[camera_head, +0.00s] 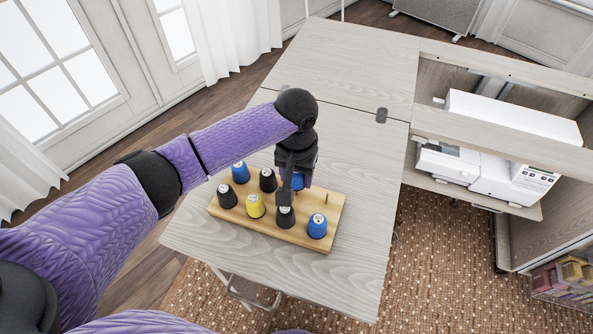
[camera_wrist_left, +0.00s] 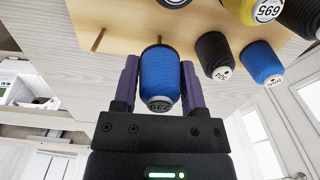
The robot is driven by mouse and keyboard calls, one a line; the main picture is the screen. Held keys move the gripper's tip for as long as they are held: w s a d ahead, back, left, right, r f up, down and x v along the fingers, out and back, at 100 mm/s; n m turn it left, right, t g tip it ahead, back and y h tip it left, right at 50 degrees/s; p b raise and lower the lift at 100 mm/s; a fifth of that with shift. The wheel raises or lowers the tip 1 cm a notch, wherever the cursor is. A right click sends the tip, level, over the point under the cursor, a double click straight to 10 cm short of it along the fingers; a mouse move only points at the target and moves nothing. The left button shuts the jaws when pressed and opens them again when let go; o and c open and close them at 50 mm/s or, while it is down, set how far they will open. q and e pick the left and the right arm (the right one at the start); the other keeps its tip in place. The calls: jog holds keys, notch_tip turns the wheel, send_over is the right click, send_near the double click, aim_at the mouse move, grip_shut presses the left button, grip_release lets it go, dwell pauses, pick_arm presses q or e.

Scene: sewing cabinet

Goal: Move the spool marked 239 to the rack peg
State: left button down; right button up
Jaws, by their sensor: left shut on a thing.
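The blue spool (camera_wrist_left: 160,75) sits between the two fingers of my left gripper (camera_wrist_left: 160,88), and its end label reads 239, upside down in the left wrist view. In the head view the left gripper (camera_head: 293,188) is over the back right of the wooden rack (camera_head: 328,205), with the blue spool (camera_head: 297,181) partly hidden by the fingers. A bare peg (camera_head: 325,197) stands at the rack's right end; a bare peg (camera_wrist_left: 98,40) also shows in the left wrist view. A short piece of another peg shows just beyond the spool. My right gripper is not in view.
Other spools stand on the rack: a yellow one (camera_head: 255,206), a black one (camera_head: 285,217) in front of the gripper, a blue one (camera_head: 317,226) at front right, and more at left. The table (camera_head: 345,150) around is clear. An open cabinet with a white machine (camera_head: 510,120) stands right.

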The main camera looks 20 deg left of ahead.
pick_arm(q)
jog(key=shift+f, duration=1.15)
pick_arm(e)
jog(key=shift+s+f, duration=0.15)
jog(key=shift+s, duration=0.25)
pick_arm(q)
jog(key=shift+c, duration=0.3)
grip_release()
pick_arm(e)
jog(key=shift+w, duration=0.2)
pick_arm(q)
jog(key=shift+r, duration=0.25)
notch_tip(320, 180, up, 5)
jog(key=p, duration=0.2)
jog(key=shift+f+p, duration=0.15)
jog(key=shift+p, duration=0.15)
notch_tip(320, 180, up, 5)
jog(key=shift+f+p, duration=0.15)
jog(key=shift+p, duration=0.75)
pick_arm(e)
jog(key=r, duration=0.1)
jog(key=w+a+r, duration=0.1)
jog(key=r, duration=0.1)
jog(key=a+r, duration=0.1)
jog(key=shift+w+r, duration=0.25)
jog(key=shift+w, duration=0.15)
